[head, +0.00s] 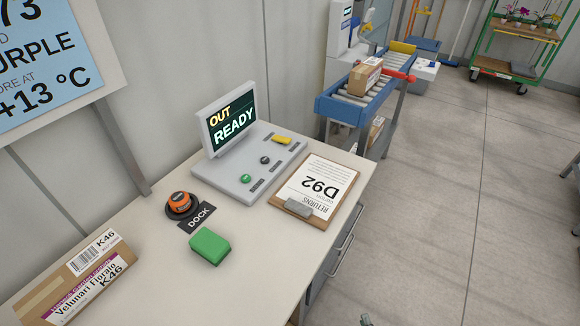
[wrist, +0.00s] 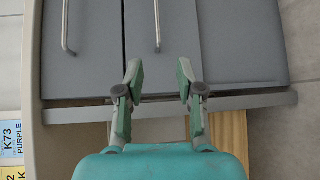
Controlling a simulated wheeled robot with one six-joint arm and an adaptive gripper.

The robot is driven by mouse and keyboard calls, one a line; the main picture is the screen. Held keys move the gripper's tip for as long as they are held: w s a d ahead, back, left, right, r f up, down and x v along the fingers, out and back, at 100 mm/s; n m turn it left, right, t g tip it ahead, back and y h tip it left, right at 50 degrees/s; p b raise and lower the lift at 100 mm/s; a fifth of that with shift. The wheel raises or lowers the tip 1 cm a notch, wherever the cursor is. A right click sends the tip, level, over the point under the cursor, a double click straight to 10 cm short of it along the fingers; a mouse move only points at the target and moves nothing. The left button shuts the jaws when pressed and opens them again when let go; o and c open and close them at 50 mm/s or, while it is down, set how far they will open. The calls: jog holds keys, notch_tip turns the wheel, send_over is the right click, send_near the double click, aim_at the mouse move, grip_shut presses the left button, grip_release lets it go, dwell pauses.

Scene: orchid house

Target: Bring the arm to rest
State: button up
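My gripper (wrist: 159,78) shows in the wrist view with its two green fingers apart and nothing between them. Beyond the fingers are the grey fronts (wrist: 95,60) of a cabinet with bar handles. The gap between the fingers and the fronts cannot be told. In the head view only a small dark greenish tip (head: 366,320) shows at the bottom edge, probably part of my gripper; the rest of the arm is out of view.
On the bench (head: 150,240) are a console (head: 250,170) reading "OUT READY", a clipboard (head: 312,188), a green block (head: 209,246), an orange-topped device (head: 180,203) and a carton (head: 75,280). A roller conveyor (head: 345,108) stands behind.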

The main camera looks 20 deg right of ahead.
jog(key=s+a+r+m+h, duration=0.1)
jog(key=s+a+r+m, duration=0.85)
jog(key=a+r, duration=0.5)
jog(key=s+a+r+m+y, duration=0.1)
jog(key=s+r+m, duration=0.1)
jog(key=r, duration=0.6)
jog(key=s+a+r+m+g+y, duration=0.1)
jog(key=s+r+m, duration=0.2)
jog(key=r, duration=0.6)
jog(key=s+a+r+m+y, duration=0.1)
jog(key=s+r+m, duration=0.2)
jog(key=s+r, duration=0.2)
notch_tip(320, 180, up, 4)
jog(key=shift+s+f, duration=0.15)
jog(key=shift+f, duration=0.05)
